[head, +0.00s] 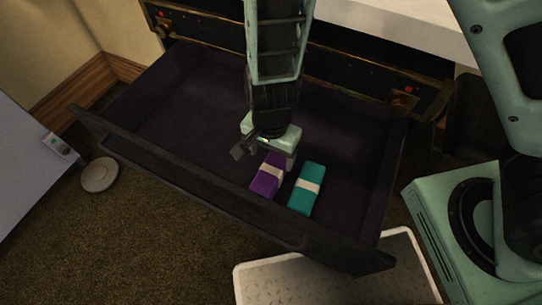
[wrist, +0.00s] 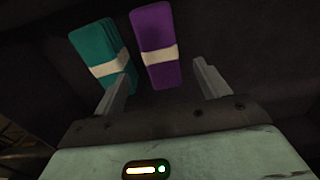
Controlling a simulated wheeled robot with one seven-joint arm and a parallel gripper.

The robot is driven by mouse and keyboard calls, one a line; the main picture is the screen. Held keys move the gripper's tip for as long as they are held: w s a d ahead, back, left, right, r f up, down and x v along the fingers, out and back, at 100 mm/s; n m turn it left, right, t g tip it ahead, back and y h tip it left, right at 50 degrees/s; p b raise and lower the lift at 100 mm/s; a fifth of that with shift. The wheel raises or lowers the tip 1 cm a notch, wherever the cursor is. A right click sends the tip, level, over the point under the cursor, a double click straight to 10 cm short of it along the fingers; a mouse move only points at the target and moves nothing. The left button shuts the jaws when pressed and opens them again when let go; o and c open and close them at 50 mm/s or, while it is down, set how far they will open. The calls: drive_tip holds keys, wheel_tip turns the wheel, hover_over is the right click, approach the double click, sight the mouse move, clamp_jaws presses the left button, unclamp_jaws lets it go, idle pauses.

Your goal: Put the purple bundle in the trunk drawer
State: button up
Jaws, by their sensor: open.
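The purple bundle (head: 265,184) with a pale band lies inside the open trunk drawer (head: 180,115), near its front wall. In the wrist view the purple bundle (wrist: 157,30) is ahead of the gap between my fingertips, apart from both fingers. My gripper (head: 264,152) is open and empty, inside or just above the drawer, at the bundle's back end. It also shows in the wrist view (wrist: 162,80). The head view hides part of the bundle's back end behind my gripper.
A teal bundle (head: 306,188) with a pale band lies just right of the purple one in the drawer. The left part of the drawer floor is bare. A metal plate with a white rim (head: 335,283) lies on the floor in front. A round disc (head: 99,175) is at left.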

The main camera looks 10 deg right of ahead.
drive_tip(key=shift+r+p, duration=0.3)
drive_tip(key=shift+r, duration=0.85)
drive_tip(key=s+d+r+n, duration=0.3)
drive_tip(key=s+r+n, duration=0.2)
drive_tip(key=r, duration=0.5)
drive_tip(key=s+d+r+n, duration=0.4)
drive_tip(key=s+r+n, duration=0.1)
drive_tip(key=r+n, duration=0.5)
drive_tip(key=shift+y, duration=0.3)
drive_tip(key=shift+d, duration=0.1)
